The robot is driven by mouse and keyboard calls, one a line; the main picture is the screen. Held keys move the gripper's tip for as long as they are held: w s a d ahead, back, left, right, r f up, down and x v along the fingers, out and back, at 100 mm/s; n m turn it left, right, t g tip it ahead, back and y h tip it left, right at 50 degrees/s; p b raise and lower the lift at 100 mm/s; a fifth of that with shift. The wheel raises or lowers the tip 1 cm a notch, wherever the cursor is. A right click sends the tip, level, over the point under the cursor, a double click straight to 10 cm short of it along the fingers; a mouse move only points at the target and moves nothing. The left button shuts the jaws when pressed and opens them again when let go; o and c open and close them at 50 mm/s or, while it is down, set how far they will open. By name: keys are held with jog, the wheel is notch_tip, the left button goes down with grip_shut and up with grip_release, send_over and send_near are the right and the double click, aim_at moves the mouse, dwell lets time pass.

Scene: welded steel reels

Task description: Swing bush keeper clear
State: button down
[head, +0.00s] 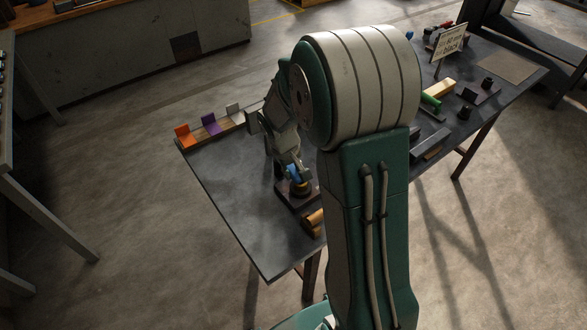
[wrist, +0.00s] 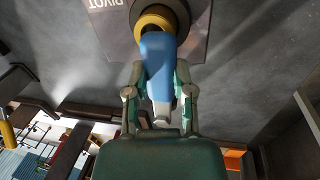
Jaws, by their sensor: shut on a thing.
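The bush keeper appears to be the blue piece (wrist: 158,60) between my fingers; it also shows in the head view (head: 294,173). My gripper (wrist: 160,78) is shut on it, one finger on each side. The keeper's far end lies over or against a brass-yellow ring (wrist: 152,20), the bush, around a dark round post. The post stands on a dark plate (wrist: 114,32) lettered "PIVOT". In the head view the plate (head: 286,197) sits on the bench, and my gripper (head: 292,168) comes down from above. Exact contact between keeper and bush is hidden.
The dark bench (head: 232,205) is clear to the left and front. Orange (head: 185,136), purple (head: 210,124) and pale holders line its far-left edge. A wooden-coloured cylinder (head: 314,222) lies near the plate, partly behind my arm. Blocks, tools and a sign (head: 448,42) stand at right.

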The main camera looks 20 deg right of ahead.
aim_at(281, 189)
jog(key=a+m, duration=0.1)
jog(key=m, duration=0.1)
jog(key=a+m, duration=0.2)
jog(key=shift+w+a+f+m+g, duration=0.1)
jog(key=shift+w+a+m+g, duration=0.1)
jog(key=shift+m+g, duration=0.15)
jog(key=a+m, duration=0.1)
jog(key=w+m, duration=0.1)
jog(key=m, duration=0.1)
jog(key=a+m+g, duration=0.1)
jog(key=shift+w+a+y, duration=0.25)
jog(key=shift+a+y, duration=0.05)
jog(key=shift+a, duration=0.05)
jog(key=m, duration=0.1)
jog(key=w+a+m, duration=0.1)
jog(key=m, duration=0.1)
jog(key=w+a+m, duration=0.1)
jog(key=m, duration=0.1)
jog(key=shift+w+g+y, duration=0.2)
jog(key=shift+g+y, duration=0.05)
jog(key=shift+y, duration=0.05)
jog(key=shift+w+a+m+y, duration=0.2)
jog(key=shift+w+m, duration=0.4)
jog(key=shift+m, duration=0.3)
jog(key=shift+w+a+m+y, duration=0.1)
jog(key=shift+w+a+m, duration=0.05)
jog(key=shift+w+m, duration=0.6)
jog(key=shift+s, duration=0.1)
